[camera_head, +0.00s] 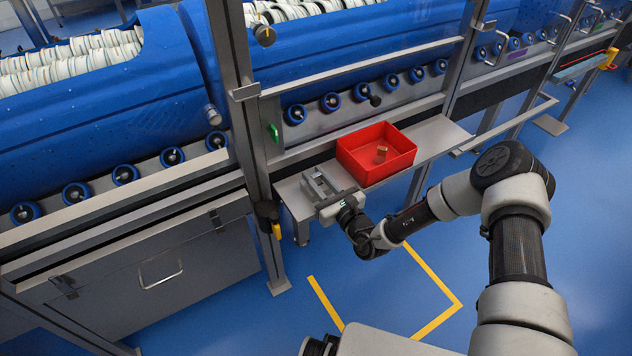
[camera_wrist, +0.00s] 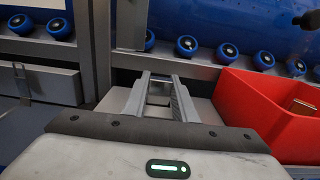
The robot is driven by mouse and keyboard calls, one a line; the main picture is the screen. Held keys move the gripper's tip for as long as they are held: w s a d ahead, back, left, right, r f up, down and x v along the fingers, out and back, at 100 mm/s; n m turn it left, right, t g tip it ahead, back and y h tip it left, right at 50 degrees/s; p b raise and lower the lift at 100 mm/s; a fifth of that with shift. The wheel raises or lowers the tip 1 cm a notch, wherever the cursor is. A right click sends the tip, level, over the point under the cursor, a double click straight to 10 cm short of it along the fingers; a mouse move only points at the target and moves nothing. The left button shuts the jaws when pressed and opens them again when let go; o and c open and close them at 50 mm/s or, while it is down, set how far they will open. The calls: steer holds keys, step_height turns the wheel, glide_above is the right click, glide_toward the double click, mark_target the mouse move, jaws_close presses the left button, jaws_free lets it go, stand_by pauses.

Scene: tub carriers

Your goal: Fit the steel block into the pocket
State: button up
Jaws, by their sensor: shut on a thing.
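My gripper (camera_head: 317,179) is over the left part of a grey shelf, left of a red tub. In the wrist view its two grey fingers (camera_wrist: 160,84) reach forward, spaced apart, closed on a small grey piece, the steel block (camera_wrist: 160,99). The block is mostly hidden between the fingers in both views. I cannot tell whether it touches the surface below. I cannot make out the pocket in either view; the gripper may cover it.
A steel post (camera_head: 240,120) rises to the left. The shelf (camera_head: 436,136) is bare right of the tub.

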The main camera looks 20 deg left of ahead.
mark_target(316, 174)
steer(key=shift+r, duration=0.15)
steer(key=shift+r+p, duration=1.85)
steer(key=shift+r, duration=0.05)
